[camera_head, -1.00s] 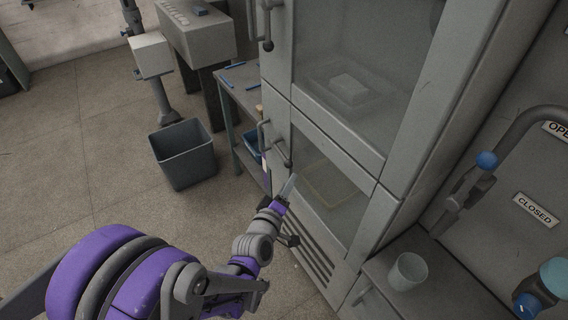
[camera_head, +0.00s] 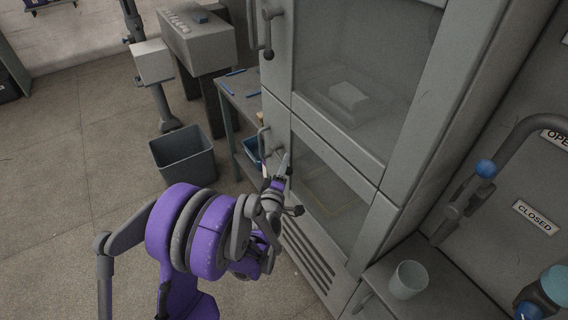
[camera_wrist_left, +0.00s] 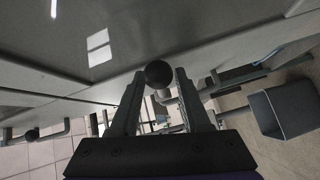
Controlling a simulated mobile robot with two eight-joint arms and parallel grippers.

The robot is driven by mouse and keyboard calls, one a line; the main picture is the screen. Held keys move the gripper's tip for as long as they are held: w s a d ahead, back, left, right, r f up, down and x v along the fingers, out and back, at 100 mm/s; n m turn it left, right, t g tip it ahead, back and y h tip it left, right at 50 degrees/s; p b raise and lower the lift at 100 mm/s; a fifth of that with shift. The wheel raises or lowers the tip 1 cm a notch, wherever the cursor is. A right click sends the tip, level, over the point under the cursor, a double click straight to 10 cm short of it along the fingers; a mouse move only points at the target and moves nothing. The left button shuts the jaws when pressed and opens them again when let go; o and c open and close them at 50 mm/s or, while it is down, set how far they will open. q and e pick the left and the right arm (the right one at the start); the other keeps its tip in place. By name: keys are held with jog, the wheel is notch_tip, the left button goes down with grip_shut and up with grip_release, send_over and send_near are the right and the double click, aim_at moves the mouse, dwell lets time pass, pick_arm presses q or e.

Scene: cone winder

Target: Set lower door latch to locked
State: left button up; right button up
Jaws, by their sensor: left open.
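The lower cabinet door (camera_head: 322,192) has a glass pane and is closed. Its latch is mostly hidden behind my left gripper in the head view. In the left wrist view, the latch's dark ball knob (camera_wrist_left: 158,74) lies between the fingertips, with space on both sides. My left gripper (camera_head: 276,164) is open at the left edge of the lower door; its two fingers also show in the left wrist view (camera_wrist_left: 157,88). The knob hides most of the lever behind it. My right gripper is not in view.
The upper door's lever latch (camera_head: 268,38) hangs with its knob down. A pull handle (camera_head: 263,141) is close to my gripper. A grey bin (camera_head: 184,156) stands on the floor to the left. A cup (camera_head: 408,280) sits on the right-hand counter.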

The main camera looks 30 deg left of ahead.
pick_arm(q)
jog(key=shift+w+a, duration=0.1)
jog(key=shift+w, duration=0.15)
grip_shut()
jog(key=shift+f, duration=0.1)
dwell(1.2)
